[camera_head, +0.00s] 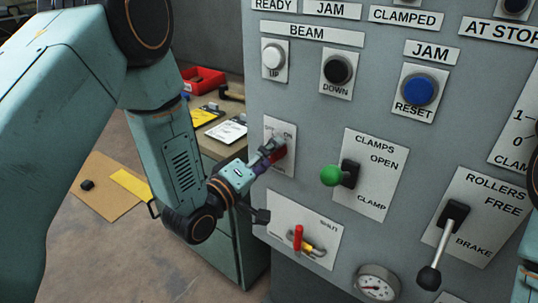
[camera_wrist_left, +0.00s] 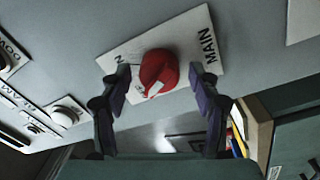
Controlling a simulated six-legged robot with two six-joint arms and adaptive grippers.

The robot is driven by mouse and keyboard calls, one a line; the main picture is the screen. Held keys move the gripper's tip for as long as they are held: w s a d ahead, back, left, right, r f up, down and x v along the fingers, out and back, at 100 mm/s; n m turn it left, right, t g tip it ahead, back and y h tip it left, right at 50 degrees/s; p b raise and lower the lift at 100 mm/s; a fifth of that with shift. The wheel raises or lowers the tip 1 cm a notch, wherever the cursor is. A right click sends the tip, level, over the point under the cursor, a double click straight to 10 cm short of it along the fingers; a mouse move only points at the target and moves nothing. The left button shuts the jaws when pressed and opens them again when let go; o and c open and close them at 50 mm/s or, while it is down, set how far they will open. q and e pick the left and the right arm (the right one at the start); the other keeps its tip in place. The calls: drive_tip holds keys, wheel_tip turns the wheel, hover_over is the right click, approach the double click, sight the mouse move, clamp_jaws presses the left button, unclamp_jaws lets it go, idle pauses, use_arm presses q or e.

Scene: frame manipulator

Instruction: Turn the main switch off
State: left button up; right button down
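The main switch is a red rotary knob (camera_wrist_left: 158,72) on a white plate marked MAIN (camera_wrist_left: 208,45), on the grey control panel. In the head view the red knob (camera_head: 279,154) is partly hidden by my left gripper (camera_head: 271,151). In the left wrist view my left gripper (camera_wrist_left: 160,84) is open, with one finger on each side of the knob. Gaps show between the fingers and the knob, so it is not gripped. The knob has a pale mark on its face. My right gripper is not in view; only a bit of teal arm shows at the right edge.
Close by on the panel are the green-knobbed clamps lever (camera_head: 331,176), a red-handled valve (camera_head: 298,238), a gauge (camera_head: 376,281), the rollers lever (camera_head: 441,244) and the BEAM buttons (camera_head: 338,69). A bench with a red bin (camera_head: 203,80) stands behind my left arm.

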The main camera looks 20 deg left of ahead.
use_arm(q)
drive_tip(key=v, duration=1.2)
idle(0.3)
idle(0.4)
drive_tip(key=s+f+m+g+y, duration=0.2)
drive_tip(key=s+f+m+g, duration=0.15)
drive_tip(key=f, duration=0.55)
drive_tip(key=s+f+m+g+y, duration=0.25)
drive_tip(key=f+g, duration=0.25)
drive_tip(key=f, duration=0.3)
drive_tip(key=s+a+f+m+g+y, duration=0.1)
drive_tip(key=s+f+g, duration=0.3)
drive_tip(key=s, duration=0.6)
drive_tip(key=s+a+f+m+g+y, duration=0.1)
drive_tip(key=s+f+g, duration=0.3)
drive_tip(key=s+f, duration=0.3)
drive_tip(key=s, duration=0.3)
drive_tip(key=shift+s+g, duration=0.35)
drive_tip(key=shift+s, duration=0.05)
drive_tip(key=shift+f, duration=0.15)
